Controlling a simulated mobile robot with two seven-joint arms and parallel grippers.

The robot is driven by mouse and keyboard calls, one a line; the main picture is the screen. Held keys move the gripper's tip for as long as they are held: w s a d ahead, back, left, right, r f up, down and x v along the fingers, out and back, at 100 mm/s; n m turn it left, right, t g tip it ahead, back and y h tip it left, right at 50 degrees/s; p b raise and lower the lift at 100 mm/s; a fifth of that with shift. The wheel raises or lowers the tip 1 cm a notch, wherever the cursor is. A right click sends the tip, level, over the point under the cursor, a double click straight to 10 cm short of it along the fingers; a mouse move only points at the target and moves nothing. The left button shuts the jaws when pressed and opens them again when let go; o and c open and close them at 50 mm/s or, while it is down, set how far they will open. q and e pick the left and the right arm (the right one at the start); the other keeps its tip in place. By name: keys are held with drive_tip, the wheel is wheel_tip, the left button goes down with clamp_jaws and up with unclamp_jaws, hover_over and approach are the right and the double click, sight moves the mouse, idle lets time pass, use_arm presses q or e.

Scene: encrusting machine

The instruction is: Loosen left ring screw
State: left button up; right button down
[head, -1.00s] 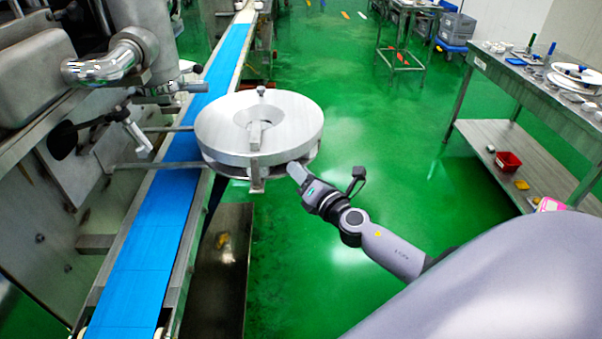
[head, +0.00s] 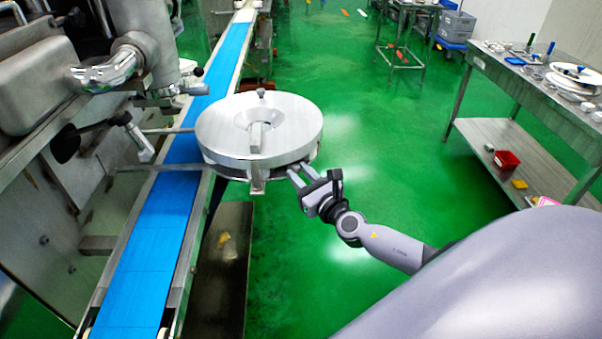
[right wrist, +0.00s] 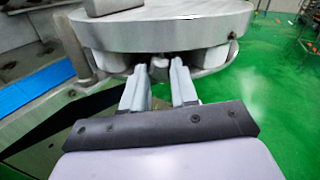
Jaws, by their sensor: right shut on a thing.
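The round metal ring unit (head: 225,135) sits over the side of the blue conveyor in the head view. Its lower edge also shows in the right wrist view (right wrist: 165,33). My right gripper (head: 297,172) reaches the underside of the ring at its near right side. In the right wrist view my right gripper (right wrist: 160,70) has its two fingers on either side of a small grey screw (right wrist: 159,68) under the ring, and is shut on it. The fingertips partly hide the screw. Whether it is the left ring screw I cannot tell. My left gripper is not in view.
The blue conveyor belt (head: 150,240) runs beside the large steel machine (head: 60,150) on the left. A steel table (head: 520,85) with parts stands at the right. The green floor (head: 385,140) between is clear.

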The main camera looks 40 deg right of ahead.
drive_tip(key=shift+n, duration=1)
drive_tip(key=shift+f, duration=0.1)
drive_tip(key=c, duration=0.9)
unclamp_jaws()
drive_tip(key=shift+o, duration=0.2)
drive_tip(key=s, duration=0.7)
drive_tip(key=shift+s+a, duration=0.1)
drive_tip(key=shift+s, duration=0.05)
